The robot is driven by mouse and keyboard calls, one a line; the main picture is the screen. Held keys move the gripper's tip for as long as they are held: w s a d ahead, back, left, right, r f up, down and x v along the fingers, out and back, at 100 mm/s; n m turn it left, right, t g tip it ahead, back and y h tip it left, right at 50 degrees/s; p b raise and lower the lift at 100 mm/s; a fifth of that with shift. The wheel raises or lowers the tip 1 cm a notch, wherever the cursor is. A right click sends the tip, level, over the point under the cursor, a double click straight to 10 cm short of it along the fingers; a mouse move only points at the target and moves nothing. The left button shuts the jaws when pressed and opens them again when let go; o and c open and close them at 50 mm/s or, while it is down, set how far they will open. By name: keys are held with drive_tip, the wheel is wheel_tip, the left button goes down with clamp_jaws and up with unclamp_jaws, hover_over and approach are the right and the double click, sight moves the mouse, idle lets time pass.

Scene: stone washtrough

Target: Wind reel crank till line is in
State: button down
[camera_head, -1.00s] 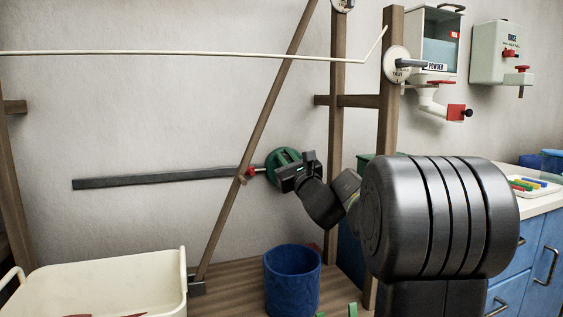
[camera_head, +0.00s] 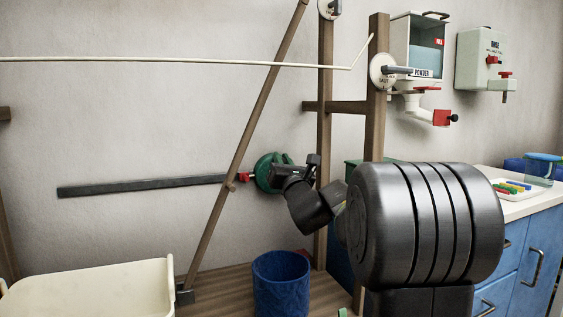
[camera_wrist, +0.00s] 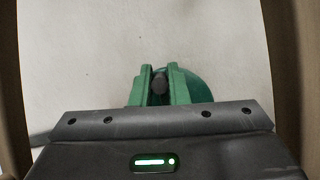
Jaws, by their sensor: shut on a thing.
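The green reel (camera_head: 264,174) is on the wall side, behind the slanted brown pole. My gripper (camera_head: 286,172) is at its right side and hides part of it. In the wrist view, my gripper (camera_wrist: 160,84) has its two green fingers shut on a dark round crank knob (camera_wrist: 159,82), with the rounded green reel (camera_wrist: 198,88) behind. A pale line (camera_head: 180,62) runs almost level across the upper left and bends up near the right post. Whether it joins the reel is hidden.
A long dark bar (camera_head: 140,187) and a red piece (camera_head: 245,177) lie left of the reel. A blue bin (camera_head: 281,285) and cream basin (camera_head: 95,285) stand below. Wooden posts (camera_head: 325,130) rise close by. A counter (camera_head: 520,205) with a tray is at right.

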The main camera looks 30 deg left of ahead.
drive_tip(key=c, duration=1.4)
unclamp_jaws()
drive_tip(key=shift+d, duration=0.1)
drive_tip(key=p+v, duration=0.2)
drive_tip(key=v, duration=1.1)
drive_tip(key=shift+s+f, duration=0.25)
drive_tip(key=shift+s, duration=0.05)
drive_tip(key=shift+d, duration=0.15)
drive_tip(key=b+x, duration=0.2)
drive_tip(key=x, duration=1.2)
drive_tip(key=shift+d, duration=0.1)
